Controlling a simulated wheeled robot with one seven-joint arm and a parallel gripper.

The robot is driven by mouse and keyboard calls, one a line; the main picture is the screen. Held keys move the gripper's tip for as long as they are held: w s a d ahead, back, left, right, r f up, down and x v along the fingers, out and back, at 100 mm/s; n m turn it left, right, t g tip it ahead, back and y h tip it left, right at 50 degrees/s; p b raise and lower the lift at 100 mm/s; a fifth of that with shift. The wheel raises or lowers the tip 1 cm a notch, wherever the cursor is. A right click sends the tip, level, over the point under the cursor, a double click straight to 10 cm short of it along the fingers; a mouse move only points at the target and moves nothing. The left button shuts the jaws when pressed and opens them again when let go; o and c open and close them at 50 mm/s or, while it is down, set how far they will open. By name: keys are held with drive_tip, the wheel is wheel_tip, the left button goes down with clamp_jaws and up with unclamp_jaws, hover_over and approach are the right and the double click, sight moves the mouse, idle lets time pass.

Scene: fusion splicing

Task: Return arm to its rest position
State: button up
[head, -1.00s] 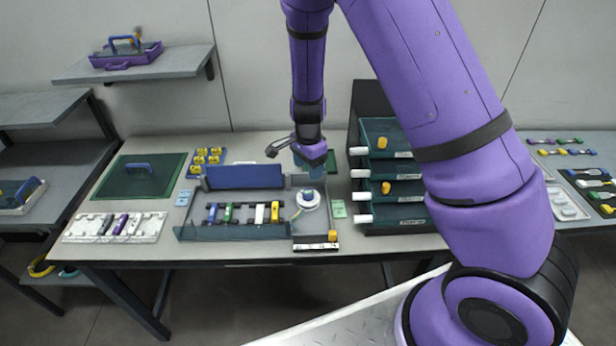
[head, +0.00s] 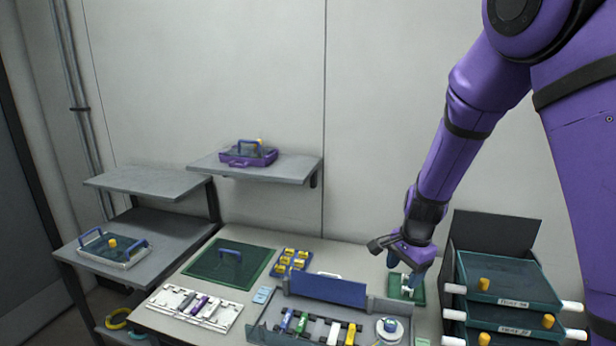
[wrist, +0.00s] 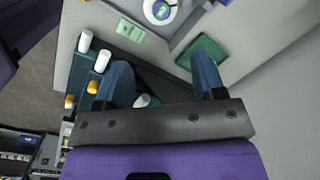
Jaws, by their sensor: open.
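My purple arm reaches in from the upper right in the head view. My gripper (head: 408,277) hangs above the back right of the workbench, over a small green mat. In the wrist view my gripper (wrist: 160,80) shows two blue fingers spread wide apart with nothing held between them. One finger is over the drawer stack's side and the other is near the small green mat (wrist: 203,55).
The splicing tray (head: 322,315) with several coloured pieces and a round white spool (head: 388,328) is at the front. The drawer stack (head: 510,285) with white handles stands to the right. A green cutting mat (head: 228,263) lies left. Shelves (head: 258,168) hold cases.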

drive_tip(key=s+d+r+n+t+y, duration=0.1)
drive_tip(key=s+r+n, duration=0.3)
drive_tip(key=r, duration=0.7)
drive_tip(key=s+d+r+n+t+h, duration=0.1)
drive_tip(key=s+d+r+n, duration=0.2)
drive_tip(key=s+r, duration=0.4)
drive_tip(key=s+d+r+n+t+h, duration=0.1)
drive_tip(key=s+r+n, duration=0.4)
drive_tip(key=s, duration=1.1)
wheel_tip(320, 180, up, 4)
drive_tip(key=shift+s+d+f+t, duration=0.2)
drive_tip(key=shift+s+d+t, duration=0.05)
drive_tip(key=shift+d+t, duration=0.65)
